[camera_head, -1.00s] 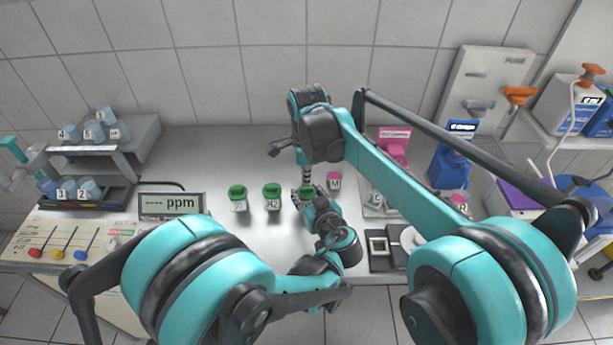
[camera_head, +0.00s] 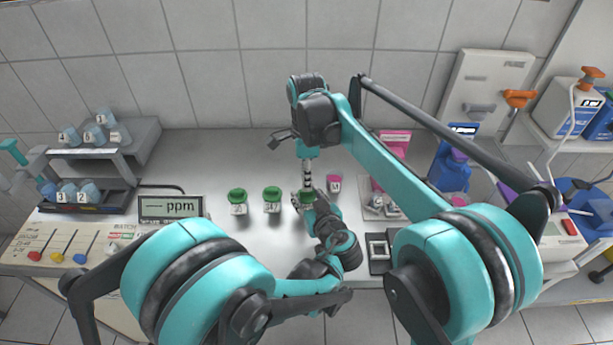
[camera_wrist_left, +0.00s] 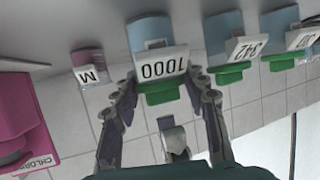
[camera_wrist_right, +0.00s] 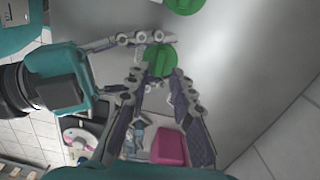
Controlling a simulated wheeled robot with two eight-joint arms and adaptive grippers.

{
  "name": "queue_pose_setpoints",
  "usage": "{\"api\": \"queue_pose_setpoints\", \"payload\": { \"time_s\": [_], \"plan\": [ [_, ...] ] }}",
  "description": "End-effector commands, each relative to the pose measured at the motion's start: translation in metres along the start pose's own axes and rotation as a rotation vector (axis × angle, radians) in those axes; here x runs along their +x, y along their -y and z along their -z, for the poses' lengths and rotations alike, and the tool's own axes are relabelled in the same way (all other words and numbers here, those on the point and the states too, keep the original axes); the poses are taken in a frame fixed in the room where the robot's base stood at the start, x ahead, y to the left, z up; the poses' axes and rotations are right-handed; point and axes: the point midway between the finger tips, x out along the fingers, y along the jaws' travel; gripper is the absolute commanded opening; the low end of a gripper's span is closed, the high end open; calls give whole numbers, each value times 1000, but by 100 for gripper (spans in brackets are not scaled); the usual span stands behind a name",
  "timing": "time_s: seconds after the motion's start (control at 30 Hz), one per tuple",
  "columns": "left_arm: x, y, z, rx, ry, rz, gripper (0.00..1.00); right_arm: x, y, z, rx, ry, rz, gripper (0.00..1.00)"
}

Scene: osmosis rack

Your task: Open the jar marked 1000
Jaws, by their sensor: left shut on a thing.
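The jar marked 1000 (camera_wrist_left: 163,66) stands upright on the bench with its green lid (camera_wrist_right: 160,60) on. In the left wrist view its label faces me upside down. My left gripper (camera_wrist_left: 160,85) is shut on this jar's body, one finger on each side. In the head view my left gripper (camera_head: 312,205) mostly hides the jar. My right gripper (camera_wrist_right: 157,75) points down from above with its fingers apart, the tips near either side of the green lid. Whether they touch it I cannot tell.
Two green-lidded jars, one (camera_head: 238,202) farther left and one marked 342 (camera_head: 272,200), stand left of the held jar. A ppm display (camera_head: 171,207) and a bottle rack (camera_head: 85,190) stand left.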

Motion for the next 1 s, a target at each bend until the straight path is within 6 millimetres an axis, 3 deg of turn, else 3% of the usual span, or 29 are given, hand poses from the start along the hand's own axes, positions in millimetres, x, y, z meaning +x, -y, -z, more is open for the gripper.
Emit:
{"api": "queue_pose_setpoints", "payload": {
  "time_s": [0.33, 0.73, 1.0],
  "plan": [
    [0, 0, 0, 0, 0, 0, 0, -10, 0, 0, 0, 0, 0, 23],
    [0, 0, 0, 0, 0, 0, 0, -91, 0, 0, 0, 0, 0, 23],
    [0, 0, 0, 0, 0, 0, 0, -119, 0, 0, 0, 0, 0, 23]
  ]
}}
